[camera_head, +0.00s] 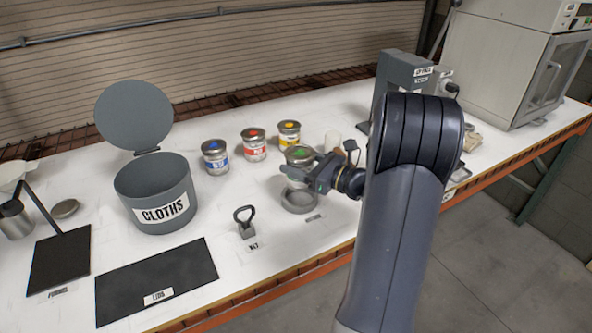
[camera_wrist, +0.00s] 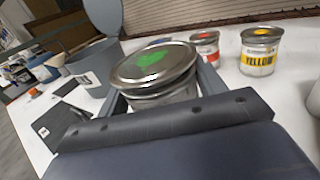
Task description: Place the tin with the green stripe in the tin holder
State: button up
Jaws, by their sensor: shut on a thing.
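The tin with the green mark on its lid (camera_head: 299,153) is held in my gripper (camera_head: 306,174). In the wrist view the same tin (camera_wrist: 155,68) sits between the two fingers, slightly tilted in the picture, and my gripper (camera_wrist: 155,90) is shut on it. Its stripe is mostly hidden by the gripper. The tin holder, a round grey ring (camera_head: 299,201), lies on the white table just below the held tin in the head view. The tin appears above the holder; the exact gap cannot be told.
Blue (camera_head: 215,157), red (camera_head: 254,145) and yellow (camera_head: 289,134) tins stand behind. A grey CLOTHS bin (camera_head: 160,188) with its lid raised stands left. A small weight with a handle (camera_head: 246,222) stands left of the holder. A dark LIDS mat (camera_head: 155,280) lies front left.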

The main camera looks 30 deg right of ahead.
aim_at(299, 183)
jog(key=shift+f, duration=3.45)
jog(key=shift+f, duration=0.1)
jog(key=shift+f, duration=0.1)
jog(key=o, duration=1.2)
jog(key=shift+o, duration=0.2)
jog(key=shift+r, duration=0.2)
jog(key=b+v, duration=0.1)
jog(key=v, duration=1.1)
jog(key=shift+b, duration=0.35)
